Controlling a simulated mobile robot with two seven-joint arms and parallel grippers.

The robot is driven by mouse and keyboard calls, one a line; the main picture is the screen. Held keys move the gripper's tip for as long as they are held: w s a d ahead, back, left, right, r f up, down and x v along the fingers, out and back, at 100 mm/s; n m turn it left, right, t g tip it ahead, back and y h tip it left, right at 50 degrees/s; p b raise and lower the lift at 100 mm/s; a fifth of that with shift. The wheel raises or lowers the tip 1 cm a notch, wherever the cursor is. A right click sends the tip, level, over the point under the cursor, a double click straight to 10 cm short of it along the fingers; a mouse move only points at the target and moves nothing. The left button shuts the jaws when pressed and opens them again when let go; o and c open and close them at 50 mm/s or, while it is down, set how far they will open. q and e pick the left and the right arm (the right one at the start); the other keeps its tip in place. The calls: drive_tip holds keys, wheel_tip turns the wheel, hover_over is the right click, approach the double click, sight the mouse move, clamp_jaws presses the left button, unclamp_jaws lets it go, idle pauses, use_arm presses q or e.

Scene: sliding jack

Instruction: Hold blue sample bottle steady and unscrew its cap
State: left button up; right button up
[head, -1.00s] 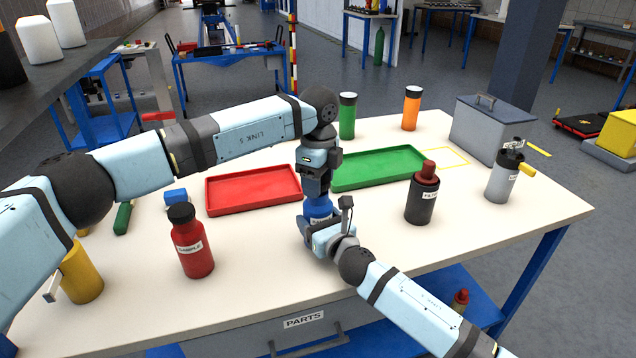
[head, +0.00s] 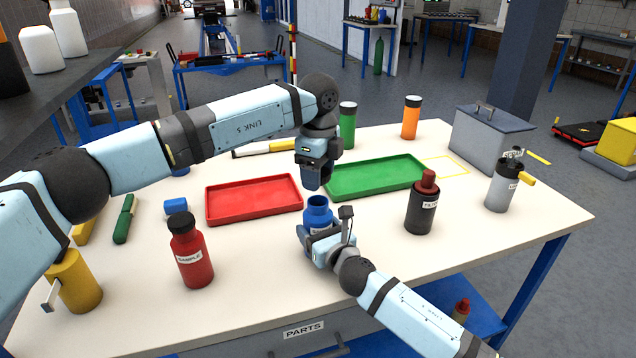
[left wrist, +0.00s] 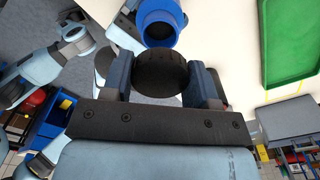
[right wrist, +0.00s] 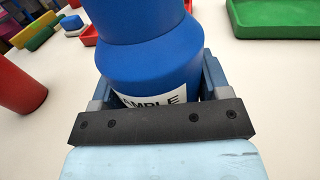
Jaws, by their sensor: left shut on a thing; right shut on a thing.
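The blue sample bottle (head: 318,214) stands upright on the table with its top open. My right gripper (head: 322,246) is shut around its body, over the white label; the right wrist view shows the bottle (right wrist: 150,65) between the fingers. My left gripper (head: 313,183) is above the bottle, pointing down. In the left wrist view it is shut on the black cap (left wrist: 160,72), which is apart from the bottle's open neck (left wrist: 157,22). The cap is hardly visible in the head view.
A red tray (head: 254,212) and a green tray (head: 375,190) lie behind the bottle.

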drive_tip(key=o, duration=1.8)
